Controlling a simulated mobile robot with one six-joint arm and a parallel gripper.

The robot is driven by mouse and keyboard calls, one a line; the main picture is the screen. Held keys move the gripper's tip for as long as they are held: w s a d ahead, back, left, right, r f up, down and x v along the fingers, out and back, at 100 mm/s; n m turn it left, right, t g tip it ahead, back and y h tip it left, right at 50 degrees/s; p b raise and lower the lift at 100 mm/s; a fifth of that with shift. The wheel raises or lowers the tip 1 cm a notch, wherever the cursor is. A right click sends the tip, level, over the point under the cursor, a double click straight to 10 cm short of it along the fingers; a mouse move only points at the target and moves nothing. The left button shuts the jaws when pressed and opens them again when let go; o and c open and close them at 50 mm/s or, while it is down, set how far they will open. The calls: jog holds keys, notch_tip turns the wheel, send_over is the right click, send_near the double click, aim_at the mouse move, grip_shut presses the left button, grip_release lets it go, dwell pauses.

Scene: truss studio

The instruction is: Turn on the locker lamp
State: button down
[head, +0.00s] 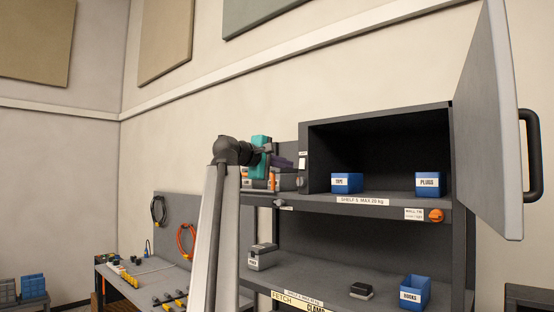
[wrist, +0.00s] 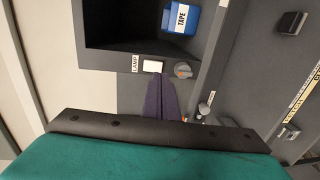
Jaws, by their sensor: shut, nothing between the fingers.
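The locker (head: 375,130) is a dark open box on the upper shelf, and its inside looks dark with no lit lamp visible. On its left front edge is a small white switch (wrist: 152,66) beside a label reading LAMP (wrist: 135,62). A grey round knob (wrist: 182,70) sits to the right of the switch in the wrist view. My gripper (wrist: 157,78) is shut and empty, its dark purple fingers pointing at the panel with tips just below the switch in the wrist view. I cannot tell if they touch. In the head view my gripper (head: 291,164) is left of the locker.
The locker door (head: 487,120) stands wide open at the right. Blue bins labelled TAPE (head: 347,183) and PLUGS (head: 428,184) stand inside the locker. An orange knob (head: 435,215) is on the shelf edge. A workbench (head: 150,275) stands at lower left.

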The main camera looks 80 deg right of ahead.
aim_at(301, 168)
jog(key=p+x, duration=0.1)
jog(key=x, duration=0.3)
jog(key=shift+s+d+r+p, duration=0.1)
jog(key=shift+p, duration=0.3)
jog(key=shift+s+d+f, duration=0.2)
jog(key=shift+s+d, duration=0.05)
jog(key=shift+d, duration=0.25)
jog(key=shift+w, duration=0.2)
jog(key=shift+f, duration=0.15)
